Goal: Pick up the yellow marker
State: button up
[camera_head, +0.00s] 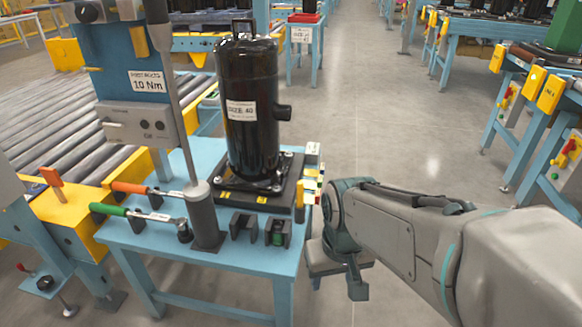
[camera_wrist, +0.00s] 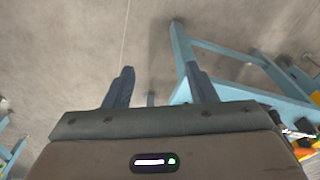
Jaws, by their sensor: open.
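A small yellow piece (camera_head: 320,180) shows among white and red pieces at the right edge of the blue table (camera_head: 160,250), close to the black compressor (camera_head: 250,110). It is too small to tell whether it is the yellow marker. My gripper (camera_head: 337,284) is to the right of the table, apart from it, and points down over the floor. In the wrist view my gripper (camera_wrist: 160,80) has its two fingers spread with nothing between them. Yellow and orange bits (camera_wrist: 304,143) show at the right edge of that view, partly hidden by my gripper body.
A tool with an orange handle (camera_head: 130,188) and one with a green handle (camera_head: 108,209) lie at the table's left. A grey post (camera_head: 203,215) and black holders (camera_head: 244,226) stand at its front. Roller conveyor (camera_head: 50,110) is left. Open floor (camera_head: 400,140) lies behind my arm.

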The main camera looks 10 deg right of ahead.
aim_at(299, 194)
jog(key=k, duration=1.3)
jog(key=z, duration=0.6)
jog(key=i, duration=1.55)
jog(key=u, duration=0.55)
